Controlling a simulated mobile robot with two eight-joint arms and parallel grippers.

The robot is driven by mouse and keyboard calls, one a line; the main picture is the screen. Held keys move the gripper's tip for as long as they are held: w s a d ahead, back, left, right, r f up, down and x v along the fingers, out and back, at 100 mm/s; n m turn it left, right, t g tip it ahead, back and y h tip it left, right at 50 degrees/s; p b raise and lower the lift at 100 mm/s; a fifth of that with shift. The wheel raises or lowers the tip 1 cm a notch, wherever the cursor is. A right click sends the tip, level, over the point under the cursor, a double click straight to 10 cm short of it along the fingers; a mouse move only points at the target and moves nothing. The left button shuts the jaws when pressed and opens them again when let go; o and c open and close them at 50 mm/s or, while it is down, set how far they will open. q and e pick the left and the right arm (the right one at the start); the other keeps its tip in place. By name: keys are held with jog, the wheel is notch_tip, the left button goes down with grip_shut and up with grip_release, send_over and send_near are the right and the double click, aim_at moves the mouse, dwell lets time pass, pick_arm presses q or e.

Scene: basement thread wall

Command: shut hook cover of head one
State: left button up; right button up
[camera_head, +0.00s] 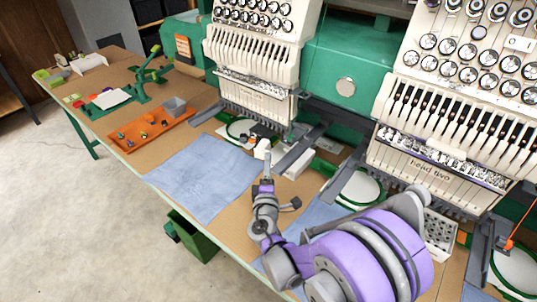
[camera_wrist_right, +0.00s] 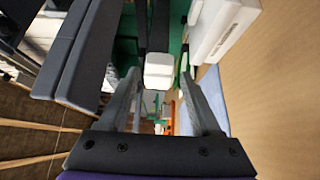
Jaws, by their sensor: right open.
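The left machine head (camera_head: 255,60) is head one; the right one is labelled head two (camera_head: 432,165). Below head one, a small white block (camera_head: 262,148), probably its hook cover, sits at the end of a dark arm. In the right wrist view a white block (camera_wrist_right: 158,72) shows ahead, between my fingers in the picture. I cannot tell how far the cover stands open. My right gripper (camera_head: 267,163) points at the block, close to it. Its fingers (camera_wrist_right: 160,105) are apart, with nothing clearly held. My left gripper is not in view.
A long white box (camera_head: 310,180) lies right of the gripper, also close in the wrist view (camera_wrist_right: 218,28). A round green-rimmed hoop (camera_head: 243,130) lies under head one. A blue cloth (camera_head: 203,175) covers the table at left, beside an orange tray (camera_head: 145,133).

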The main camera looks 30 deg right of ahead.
aim_at(265, 150)
jog(key=x, duration=0.5)
jog(key=shift+w+d, duration=0.1)
jog(key=shift+w, duration=0.05)
grip_shut()
